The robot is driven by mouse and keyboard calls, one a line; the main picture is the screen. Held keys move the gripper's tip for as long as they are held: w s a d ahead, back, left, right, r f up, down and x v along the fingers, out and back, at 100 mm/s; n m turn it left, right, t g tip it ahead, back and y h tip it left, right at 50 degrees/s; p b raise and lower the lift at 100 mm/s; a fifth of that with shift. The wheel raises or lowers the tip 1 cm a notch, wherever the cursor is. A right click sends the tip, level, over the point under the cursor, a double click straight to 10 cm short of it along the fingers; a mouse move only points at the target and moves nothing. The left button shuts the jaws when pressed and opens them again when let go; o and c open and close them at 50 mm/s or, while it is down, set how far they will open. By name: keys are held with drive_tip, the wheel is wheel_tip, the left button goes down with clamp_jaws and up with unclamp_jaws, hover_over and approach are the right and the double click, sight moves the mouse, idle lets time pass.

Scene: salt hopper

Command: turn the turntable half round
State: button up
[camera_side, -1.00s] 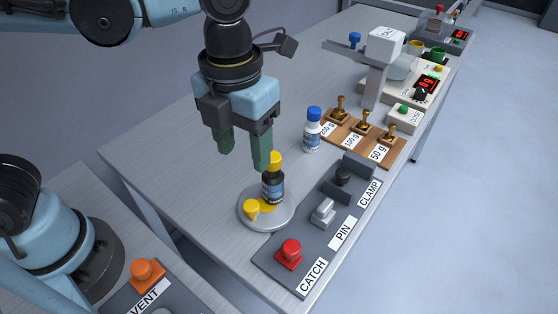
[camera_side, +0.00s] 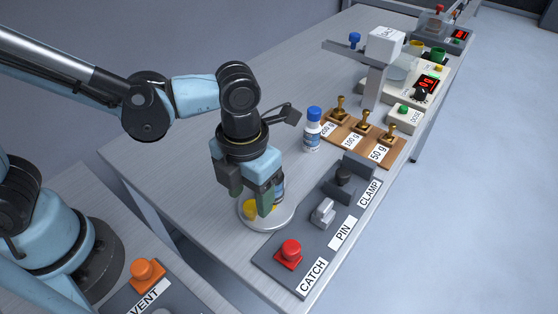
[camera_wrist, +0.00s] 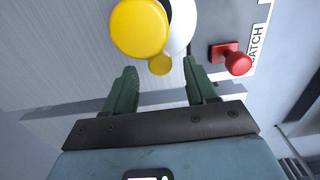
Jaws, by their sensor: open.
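The turntable (camera_side: 284,217) is a pale round disc near the front of the bench. A small yellow knob (camera_side: 249,208) stands on its left part. A dark bottle (camera_side: 279,190) stands on the disc, mostly hidden behind my gripper (camera_side: 251,198). My gripper points down over the disc, open, with green fingers close to the knob. In the wrist view the turntable (camera_wrist: 184,28) is partly covered by the bottle's large yellow cap (camera_wrist: 140,28). The yellow knob (camera_wrist: 160,66) lies ahead of the gap between my open fingers (camera_wrist: 162,80). I cannot tell whether a finger touches it.
A panel with a red CATCH button (camera_side: 291,250), a grey PIN handle (camera_side: 323,212) and a black CLAMP knob (camera_side: 344,174) lies right of the disc. Bench left of the disc is clear.

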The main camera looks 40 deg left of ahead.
drive_tip(key=shift+f, duration=0.9)
drive_tip(key=shift+c, duration=0.3)
drive_tip(key=c, duration=1)
